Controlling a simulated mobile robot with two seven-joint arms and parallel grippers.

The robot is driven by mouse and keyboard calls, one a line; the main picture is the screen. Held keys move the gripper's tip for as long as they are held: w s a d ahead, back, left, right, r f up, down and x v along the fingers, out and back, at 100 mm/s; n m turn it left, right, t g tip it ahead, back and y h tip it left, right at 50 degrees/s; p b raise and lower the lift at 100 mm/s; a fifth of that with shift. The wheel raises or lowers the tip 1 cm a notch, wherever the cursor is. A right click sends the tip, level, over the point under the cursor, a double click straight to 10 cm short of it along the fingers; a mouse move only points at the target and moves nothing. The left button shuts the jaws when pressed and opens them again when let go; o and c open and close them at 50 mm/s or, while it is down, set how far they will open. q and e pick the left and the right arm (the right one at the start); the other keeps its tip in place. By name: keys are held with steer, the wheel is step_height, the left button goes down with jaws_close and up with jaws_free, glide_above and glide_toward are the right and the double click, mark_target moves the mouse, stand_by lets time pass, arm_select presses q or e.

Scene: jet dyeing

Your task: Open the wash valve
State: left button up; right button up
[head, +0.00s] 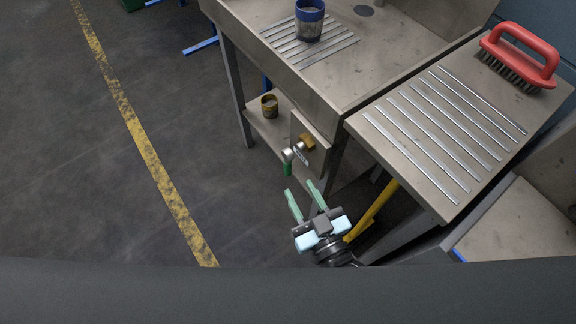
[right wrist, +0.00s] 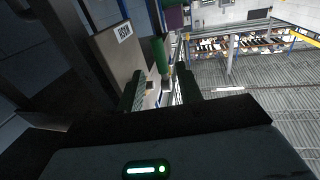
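The wash valve (head: 305,142) is a brass and metal fitting on a small upright plate (head: 318,155) below the sink bench. Its green handle (head: 288,169) hangs down at the left of the fitting. In the right wrist view the green handle (right wrist: 161,55) shows just beyond and between my fingers, beside a plate with a label (right wrist: 124,31) that seems to read WASH. My right gripper (head: 303,189) is open and empty, a short way in front of the handle, seemingly apart from it. My left gripper is not in view.
The steel sink bench (head: 345,75) holds a dark cup (head: 309,22). A ribbed side table (head: 418,150) with a red brush (head: 522,52) stands to the right. A small brown tin (head: 269,106) sits on the lower shelf. Floor at the left is clear.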

mark_target(289, 171)
steer(key=shift+b+x, duration=0.3)
steer(key=shift+x, duration=3.55)
steer(key=shift+c, duration=0.4)
jaws_close()
